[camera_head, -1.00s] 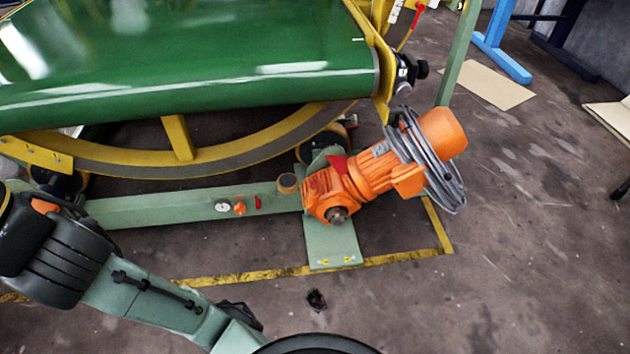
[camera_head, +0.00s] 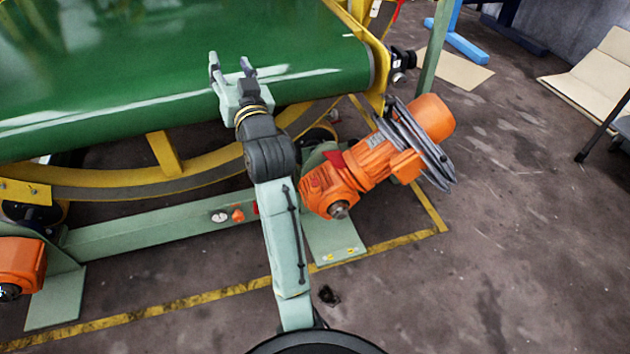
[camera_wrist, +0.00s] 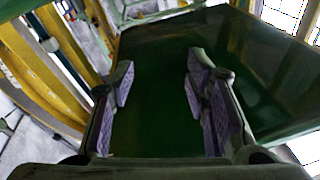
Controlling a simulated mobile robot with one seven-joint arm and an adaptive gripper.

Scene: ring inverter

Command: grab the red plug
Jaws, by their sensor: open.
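My gripper (camera_head: 230,68) is open and empty, over the green belt surface (camera_head: 120,60). In the wrist view, the two fingers of my gripper (camera_wrist: 160,80) stand apart with purple pads and only the dark green belt between them. A small red piece (camera_head: 256,208) sits on the green beam beside the orange knob, mostly hidden behind my arm. It may be the red plug, but I cannot tell for sure. Another small red item (camera_head: 398,8) shows at the top, by the yellow frame. No red plug can be made out in the wrist view.
An orange motor (camera_head: 375,160) with coiled grey cable (camera_head: 425,150) stands right of my arm. A yellow curved rail (camera_head: 165,155) runs below the belt. A green beam (camera_head: 140,230) with a gauge and an orange knob (camera_head: 238,215) lies below.

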